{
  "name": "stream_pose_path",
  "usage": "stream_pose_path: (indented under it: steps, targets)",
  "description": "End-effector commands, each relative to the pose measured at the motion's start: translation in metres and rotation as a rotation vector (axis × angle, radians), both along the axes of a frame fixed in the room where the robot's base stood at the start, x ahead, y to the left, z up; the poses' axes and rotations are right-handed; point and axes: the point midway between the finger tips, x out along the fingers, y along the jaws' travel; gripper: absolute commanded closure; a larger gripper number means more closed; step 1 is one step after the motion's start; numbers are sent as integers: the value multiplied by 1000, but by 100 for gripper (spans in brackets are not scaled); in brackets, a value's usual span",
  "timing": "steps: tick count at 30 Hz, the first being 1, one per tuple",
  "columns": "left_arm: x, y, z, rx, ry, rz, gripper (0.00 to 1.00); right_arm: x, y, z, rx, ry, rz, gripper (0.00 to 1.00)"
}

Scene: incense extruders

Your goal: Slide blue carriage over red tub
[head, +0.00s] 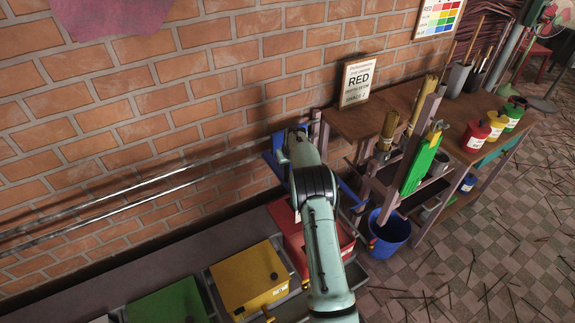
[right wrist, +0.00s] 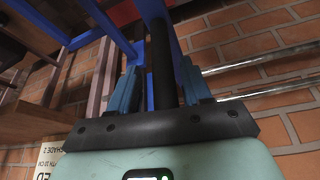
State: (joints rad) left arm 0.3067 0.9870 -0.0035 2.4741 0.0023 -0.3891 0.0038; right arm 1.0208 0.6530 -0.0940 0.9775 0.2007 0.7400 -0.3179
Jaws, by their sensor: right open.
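The blue carriage (head: 350,192) stands on the rails by the brick wall, partly hidden behind my right arm. The red tub (head: 285,226) is in the row below, also partly covered by my arm. My right gripper (head: 297,136) is at the carriage, its fingertips hidden in the head view. In the right wrist view, the gripper (right wrist: 160,88) is open, with a dark upright bar (right wrist: 162,50) between its fingers. Blue carriage beams (right wrist: 154,10) show beyond it. I cannot tell whether the fingers touch the bar. My left gripper is out of view.
Two metal rails (head: 110,205) run left along the wall. A yellow tub (head: 245,282) and a green tub (head: 165,304) sit left of the red one. A wooden bench (head: 400,100) with a "RED" sign (head: 357,82) and a blue bucket (head: 388,232) are right.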

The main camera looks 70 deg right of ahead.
Motion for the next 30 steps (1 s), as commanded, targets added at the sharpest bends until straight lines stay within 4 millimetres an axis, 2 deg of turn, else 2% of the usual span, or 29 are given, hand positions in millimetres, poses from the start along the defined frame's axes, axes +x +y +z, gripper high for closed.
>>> stream_pose_path:
  steps: [15, 21, 30]
  targets:
    - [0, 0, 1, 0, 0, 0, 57, -26, 30, 98, -6, -2, -2, 52]
    - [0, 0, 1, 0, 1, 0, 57, -31, 36, 116, -3, -1, -2, 52]
    - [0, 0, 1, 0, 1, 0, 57, -32, 37, 119, -3, -1, -2, 52]
